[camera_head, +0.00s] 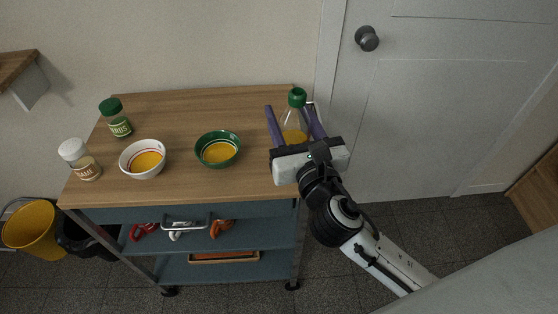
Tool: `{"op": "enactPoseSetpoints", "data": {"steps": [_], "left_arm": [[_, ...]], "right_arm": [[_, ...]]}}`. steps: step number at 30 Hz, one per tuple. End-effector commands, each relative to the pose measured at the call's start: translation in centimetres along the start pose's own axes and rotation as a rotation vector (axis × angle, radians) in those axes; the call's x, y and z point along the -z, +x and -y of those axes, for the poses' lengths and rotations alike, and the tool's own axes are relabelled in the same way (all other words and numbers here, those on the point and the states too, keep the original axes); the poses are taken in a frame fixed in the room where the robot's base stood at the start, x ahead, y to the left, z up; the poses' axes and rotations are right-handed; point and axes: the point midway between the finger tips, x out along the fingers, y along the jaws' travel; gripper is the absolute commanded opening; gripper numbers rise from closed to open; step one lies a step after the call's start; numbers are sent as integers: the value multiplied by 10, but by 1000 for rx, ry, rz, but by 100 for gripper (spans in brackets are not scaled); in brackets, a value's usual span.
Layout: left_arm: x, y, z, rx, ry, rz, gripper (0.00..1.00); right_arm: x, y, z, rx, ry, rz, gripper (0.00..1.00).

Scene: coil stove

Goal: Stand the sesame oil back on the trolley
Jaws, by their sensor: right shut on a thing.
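The sesame oil (294,119) is a clear bottle with amber oil low in it and a green cap. It stands upright at the right end of the wooden top of the trolley (245,180). My right gripper (291,113) comes in from the lower right and is shut on the bottle, with a purple finger on each side. The gripper body hides the bottle's base, so I cannot tell whether it touches the wood. My left gripper is not in view.
A green bowl (218,149), a white bowl (143,159), a green-capped jar (116,118) and a white-capped jar (80,159) stand on the top. Bare wood lies between the green bowl and the bottle. A door (440,120) stands to the right.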

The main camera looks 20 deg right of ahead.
Motion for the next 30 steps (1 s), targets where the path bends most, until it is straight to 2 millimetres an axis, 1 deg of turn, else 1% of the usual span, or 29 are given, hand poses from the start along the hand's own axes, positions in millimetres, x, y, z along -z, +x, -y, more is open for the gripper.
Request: {"op": "enactPoseSetpoints", "data": {"steps": [1,3,6,9,11,14,15,18,23,27,30], "left_arm": [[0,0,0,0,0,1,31],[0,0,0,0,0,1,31],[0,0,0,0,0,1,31],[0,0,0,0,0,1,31],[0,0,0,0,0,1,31],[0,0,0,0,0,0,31],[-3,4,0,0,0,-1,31],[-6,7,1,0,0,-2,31],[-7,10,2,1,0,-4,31],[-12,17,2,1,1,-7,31],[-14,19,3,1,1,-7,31]], "right_arm": [[-11,16,-6,0,-2,9,10],[-18,31,-11,1,-9,3,10],[-25,46,-18,-1,-17,-5,10],[-26,53,-21,-2,-23,-11,10],[-20,55,-21,-1,-24,-16,10],[0,55,-21,-1,-27,-21,10],[10,55,-21,-2,-25,-19,10],[25,54,-21,-2,-25,-17,10],[38,55,-20,-2,-24,-14,10],[60,54,-20,-2,-26,-16,10],[70,54,-20,-2,-25,-15,10]]}}
